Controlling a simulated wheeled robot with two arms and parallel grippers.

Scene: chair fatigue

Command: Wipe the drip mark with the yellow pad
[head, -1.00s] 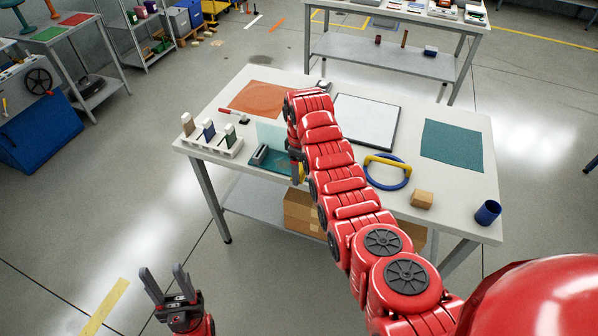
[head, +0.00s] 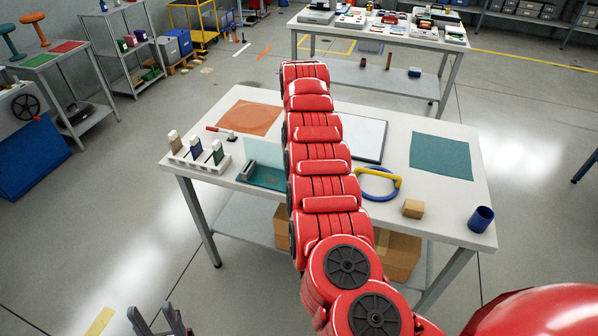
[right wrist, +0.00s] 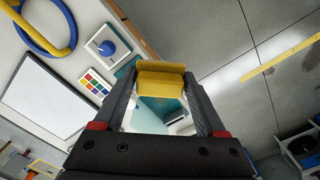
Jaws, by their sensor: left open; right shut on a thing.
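My right gripper (right wrist: 160,92) is shut on the yellow pad (right wrist: 161,78), which sits across its fingertips in the right wrist view. In the head view my right arm hides that gripper and the pad. A pale clear panel (head: 262,152) stands on a teal base (head: 270,181), left of my right arm. Part of a teal surface (right wrist: 157,106) shows beyond the pad in the right wrist view. I cannot make out a drip mark in either view. My left gripper (head: 152,311) is open and empty at the bottom left, off the table.
The table (head: 400,225) holds a bottle rack (head: 205,168), an orange mat (head: 248,118), a framed white board (head: 368,140), a blue ring with yellow handle (head: 378,196), a teal mat (head: 441,157), a wooden block (head: 413,209) and a blue cup (head: 481,219).

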